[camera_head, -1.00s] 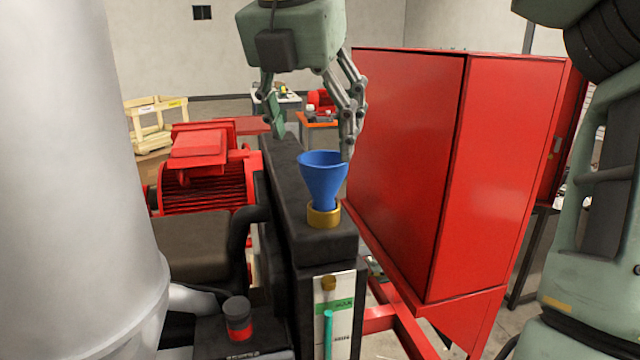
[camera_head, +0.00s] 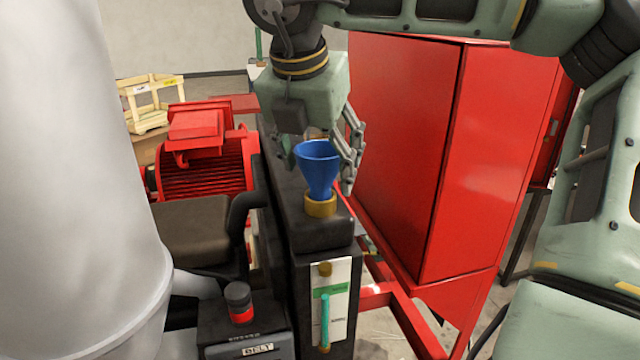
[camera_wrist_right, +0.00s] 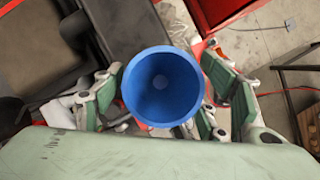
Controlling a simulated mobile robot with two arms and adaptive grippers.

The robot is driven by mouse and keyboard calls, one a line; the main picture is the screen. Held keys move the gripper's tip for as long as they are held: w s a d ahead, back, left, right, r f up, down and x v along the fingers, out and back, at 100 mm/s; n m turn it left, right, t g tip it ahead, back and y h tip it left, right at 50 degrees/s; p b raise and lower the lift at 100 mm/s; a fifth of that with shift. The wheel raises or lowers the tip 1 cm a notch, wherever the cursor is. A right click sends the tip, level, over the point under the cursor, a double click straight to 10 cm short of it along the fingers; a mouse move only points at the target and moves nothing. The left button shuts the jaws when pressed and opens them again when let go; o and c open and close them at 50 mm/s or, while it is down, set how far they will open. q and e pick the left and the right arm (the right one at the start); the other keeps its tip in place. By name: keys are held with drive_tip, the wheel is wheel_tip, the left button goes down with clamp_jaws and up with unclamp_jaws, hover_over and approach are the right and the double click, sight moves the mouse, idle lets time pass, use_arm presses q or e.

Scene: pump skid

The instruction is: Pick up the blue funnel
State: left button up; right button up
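The blue funnel (camera_head: 318,168) stands upright in a brass-coloured ring (camera_head: 320,206) on top of the black tank (camera_head: 318,236). My right gripper (camera_head: 317,172) is pointed down over it, one finger on each side of the funnel. In the right wrist view the funnel's round mouth (camera_wrist_right: 162,87) lies between the green finger pads. The right gripper (camera_wrist_right: 165,98) is open, and a gap shows at the left pad. Part of the far finger is hidden behind the funnel in the head view. My left gripper is not in view.
A tall red cabinet (camera_head: 405,150) stands close to the right of the tank. A red motor (camera_head: 203,160) is at the left. A black-and-red cap (camera_head: 239,301) and a sight gauge (camera_head: 325,300) are nearer. A wooden crate (camera_head: 150,103) stands farther back.

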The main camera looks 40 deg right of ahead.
sight(320, 147)
drive_tip(key=c, duration=1.1)
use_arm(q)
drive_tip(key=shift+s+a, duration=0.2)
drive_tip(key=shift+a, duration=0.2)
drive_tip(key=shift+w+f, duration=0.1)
use_arm(e)
drive_tip(key=shift+r, duration=0.1)
drive_tip(key=shift+w+r, duration=0.1)
drive_tip(key=shift+r, duration=0.1)
wheel_tip(320, 147, up, 3)
drive_tip(key=shift+b, duration=1.05)
drive_tip(key=shift+s+d+r+b, duration=0.1)
drive_tip(key=shift+s+r+b, duration=0.5)
drive_tip(key=shift+s, duration=0.2)
use_arm(q)
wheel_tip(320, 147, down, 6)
drive_tip(key=b, duration=0.3)
use_arm(e)
drive_tip(key=s+d+r, duration=0.1)
drive_tip(key=s+r, duration=0.5)
drive_tip(key=s, duration=0.4)
drive_tip(key=shift+d, duration=0.35)
